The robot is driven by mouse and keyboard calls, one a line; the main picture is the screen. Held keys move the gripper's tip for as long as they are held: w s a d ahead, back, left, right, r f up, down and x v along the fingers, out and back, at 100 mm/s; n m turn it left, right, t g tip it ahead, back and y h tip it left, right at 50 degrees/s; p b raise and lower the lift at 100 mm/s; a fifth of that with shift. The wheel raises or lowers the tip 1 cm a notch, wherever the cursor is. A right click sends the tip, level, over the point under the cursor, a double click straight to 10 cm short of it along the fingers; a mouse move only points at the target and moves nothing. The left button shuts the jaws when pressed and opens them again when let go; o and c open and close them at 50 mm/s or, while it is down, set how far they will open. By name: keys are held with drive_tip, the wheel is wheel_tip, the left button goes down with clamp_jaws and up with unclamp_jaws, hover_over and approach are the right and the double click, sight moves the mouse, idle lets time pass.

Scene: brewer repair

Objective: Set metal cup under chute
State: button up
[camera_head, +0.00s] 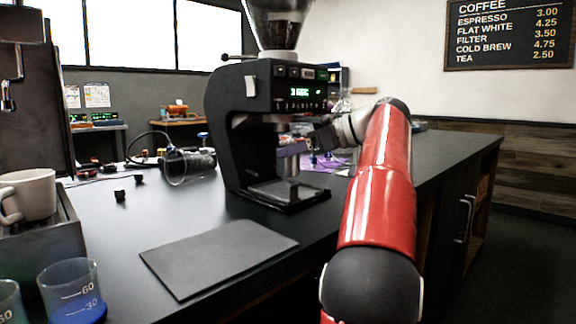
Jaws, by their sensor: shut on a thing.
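The black coffee grinder (228,125) stands on the dark counter, with a lit green display and a hopper of dark beans on top. Its chute area (277,119) is under the front head, above a flat base tray (287,193). My gripper (292,150) reaches in from the right, below the head. It is shut on a small grey metal cup (291,167), which looks upright above or at the tray. The fingers hide the cup's upper part. I cannot tell whether the cup touches the tray.
A dark flat mat (218,256) lies in front of the grinder. A white mug (28,194) sits on a machine at left, with a blue-liquid beaker (72,292) in front. The counter's right side is mostly clear.

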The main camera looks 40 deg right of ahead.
sight(288, 164)
drive_tip(key=shift+w+a, duration=0.35)
drive_tip(key=shift+w, duration=0.35)
drive_tip(key=shift+f+b, duration=0.65)
drive_tip(key=shift+f, duration=1.1)
drive_tip(key=shift+f, duration=0.2)
drive_tip(key=o, duration=1.1)
drive_tip(key=shift+c, duration=0.2)
drive_tip(key=shift+r, duration=0.2)
